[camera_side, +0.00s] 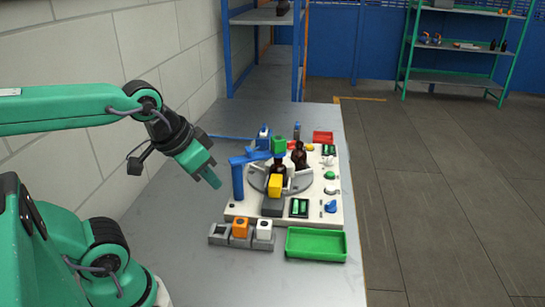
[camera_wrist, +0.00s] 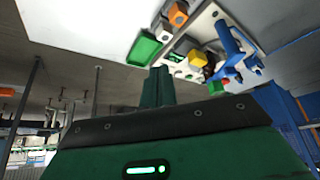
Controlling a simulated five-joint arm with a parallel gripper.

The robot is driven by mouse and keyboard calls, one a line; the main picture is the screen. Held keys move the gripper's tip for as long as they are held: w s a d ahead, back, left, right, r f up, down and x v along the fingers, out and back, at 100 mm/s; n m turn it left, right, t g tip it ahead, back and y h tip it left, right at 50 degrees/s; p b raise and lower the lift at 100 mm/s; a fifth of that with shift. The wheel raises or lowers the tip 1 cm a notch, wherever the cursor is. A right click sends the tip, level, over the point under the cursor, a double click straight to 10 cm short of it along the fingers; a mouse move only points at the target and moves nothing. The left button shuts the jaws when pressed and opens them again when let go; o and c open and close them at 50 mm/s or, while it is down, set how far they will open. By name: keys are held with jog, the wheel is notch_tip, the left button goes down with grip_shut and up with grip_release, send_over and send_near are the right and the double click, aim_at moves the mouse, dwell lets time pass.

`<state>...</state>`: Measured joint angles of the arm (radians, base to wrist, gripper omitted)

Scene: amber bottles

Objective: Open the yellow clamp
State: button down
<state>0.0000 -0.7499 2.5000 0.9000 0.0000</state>
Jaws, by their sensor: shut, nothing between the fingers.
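The yellow clamp (camera_side: 274,184) sits on a grey block at the near side of the round grey turntable (camera_side: 259,185), close to a brown bottle. It also shows small in the wrist view (camera_wrist: 197,58). Whether the clamp is open or closed cannot be told. My gripper (camera_side: 215,182) is shut and empty, in the air left of the white board (camera_side: 334,214), well apart from the clamp. In the wrist view its shut fingers (camera_wrist: 158,86) point up toward the board. Brown bottles (camera_side: 299,157) stand on the turntable.
A blue post with an arm (camera_side: 238,182) stands between my gripper and the clamp. A grey holder with orange (camera_side: 240,227) and white (camera_side: 264,228) blocks and a green tray (camera_side: 316,244) lie in front. A red tray (camera_side: 323,137) lies behind. The table's left side is clear.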

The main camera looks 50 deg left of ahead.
jog(key=c, duration=2.2)
grip_release()
jog(key=c, duration=1.4)
grip_release()
jog(key=shift+w, duration=0.1)
jog(key=shift+c, duration=0.2)
jog(key=o, duration=0.4)
jog(key=shift+w+r, duration=0.1)
jog(key=shift+w, duration=0.05)
jog(key=shift+c, duration=0.2)
jog(key=shift+o, duration=0.2)
jog(key=shift+w+a, duration=0.1)
jog(key=shift+w, duration=0.15)
jog(key=n+g, duration=0.5)
jog(key=n, duration=0.4)
send_over(275, 184)
jog(key=f, duration=0.9)
jog(key=shift+s+d+f, duration=0.1)
jog(key=shift+s+d, duration=0.1)
jog(key=shift+s, duration=0.2)
jog(key=shift+w+a+f+g, duration=0.2)
jog(key=shift+w+f+g, duration=0.1)
jog(key=shift+f, duration=0.15)
